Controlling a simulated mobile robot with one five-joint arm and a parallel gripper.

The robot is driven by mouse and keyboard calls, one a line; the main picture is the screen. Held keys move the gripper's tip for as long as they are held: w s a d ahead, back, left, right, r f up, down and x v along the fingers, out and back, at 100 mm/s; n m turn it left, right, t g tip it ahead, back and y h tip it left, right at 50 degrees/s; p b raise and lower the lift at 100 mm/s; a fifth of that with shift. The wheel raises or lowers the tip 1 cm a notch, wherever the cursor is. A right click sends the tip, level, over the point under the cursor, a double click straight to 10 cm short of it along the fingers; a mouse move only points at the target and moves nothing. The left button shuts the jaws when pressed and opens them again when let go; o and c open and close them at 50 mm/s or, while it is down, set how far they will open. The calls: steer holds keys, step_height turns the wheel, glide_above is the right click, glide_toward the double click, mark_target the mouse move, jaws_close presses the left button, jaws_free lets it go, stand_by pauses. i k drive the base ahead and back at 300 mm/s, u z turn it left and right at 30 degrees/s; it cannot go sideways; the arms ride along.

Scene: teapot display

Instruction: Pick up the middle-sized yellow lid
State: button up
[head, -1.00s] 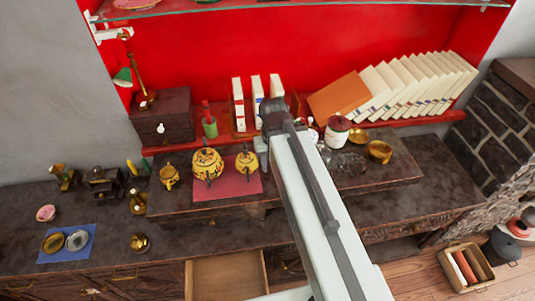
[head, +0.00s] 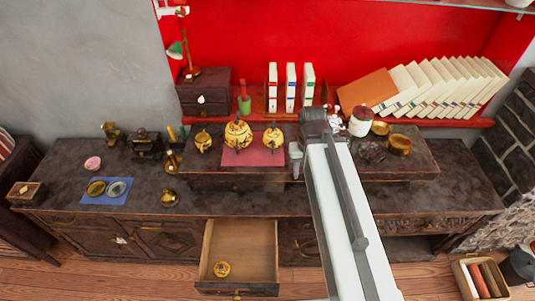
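A small round yellow patterned piece (head: 221,268), which looks like a lid, lies in the open drawer near its front left. Two yellow patterned teapots stand on a red mat (head: 265,156) on the raised shelf: a larger one (head: 238,134) and a smaller one (head: 273,138). A small yellow pot (head: 203,142) stands left of the mat. I cannot tell the lid's size rank from here. My gripper (head: 297,160) is right of the mat, far above and behind the drawer.
The open drawer (head: 262,240) sticks out from the cabinet front. A blue mat (head: 107,200) with two round metal pieces lies on the left countertop. A white jar with a dark red lid (head: 360,122) and golden cups (head: 399,145) stand right of my arm. Books line the back.

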mark_target(222, 269)
steer(key=k, duration=1.4)
steer(key=u, duration=0.35)
steer(key=i, duration=2.2)
steer(key=z, duration=0.55)
steer(key=k, duration=0.55)
steer(key=z, duration=0.05)
